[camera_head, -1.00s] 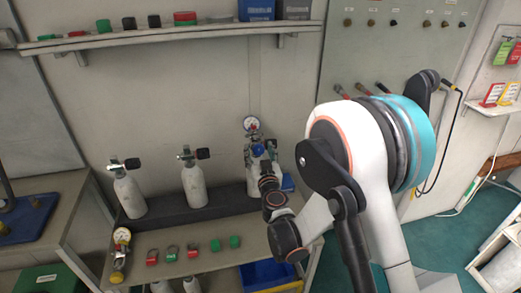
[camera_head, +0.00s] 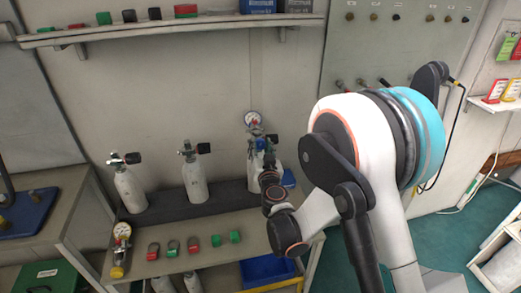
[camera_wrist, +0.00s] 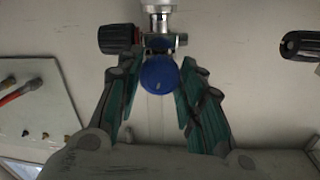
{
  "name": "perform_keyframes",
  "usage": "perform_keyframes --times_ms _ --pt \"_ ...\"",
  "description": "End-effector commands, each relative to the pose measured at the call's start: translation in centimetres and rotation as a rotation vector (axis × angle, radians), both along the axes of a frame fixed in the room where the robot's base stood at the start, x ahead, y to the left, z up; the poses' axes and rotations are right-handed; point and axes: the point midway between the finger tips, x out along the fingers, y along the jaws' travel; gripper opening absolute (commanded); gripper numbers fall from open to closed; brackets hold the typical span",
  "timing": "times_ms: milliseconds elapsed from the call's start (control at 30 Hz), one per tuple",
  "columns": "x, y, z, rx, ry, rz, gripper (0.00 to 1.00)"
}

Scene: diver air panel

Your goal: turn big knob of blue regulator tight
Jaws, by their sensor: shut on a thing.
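The blue regulator's big round knob (camera_wrist: 159,73) is in the middle of the wrist view, below a metal valve fitting. My gripper (camera_wrist: 157,66) has its two green-padded fingers on either side of the knob and is shut on it. In the head view my gripper (camera_head: 267,163) is at the valve of the rightmost white cylinder (camera_head: 252,172), and it partly hides the blue regulator (camera_head: 260,144). A round pressure gauge (camera_head: 252,118) shows just above it. The contact of the fingertips is hard to see.
A black valve handwheel (camera_wrist: 118,39) is close beside my left finger in the wrist view. Two more white cylinders, the middle one (camera_head: 194,180) and the left one (camera_head: 130,190), stand on the bench. Several red and green clips (camera_head: 193,245) lie in front.

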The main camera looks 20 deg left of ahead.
Motion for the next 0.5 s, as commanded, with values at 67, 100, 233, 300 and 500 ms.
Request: perform_keyframes --times_ms 67,100,233,300,500 --pt "-0.02 0.00 -0.14 0.061 0.032 -0.006 0.11" --pt "-0.02 -0.01 -0.14 0.095 0.050 -0.009 0.11" --pt "-0.02 0.02 -0.11 0.205 0.108 -0.018 0.11" --pt "-0.04 0.03 -0.08 0.264 0.139 -0.023 0.11" --pt "-0.05 0.03 -0.08 0.431 0.227 -0.037 0.11"
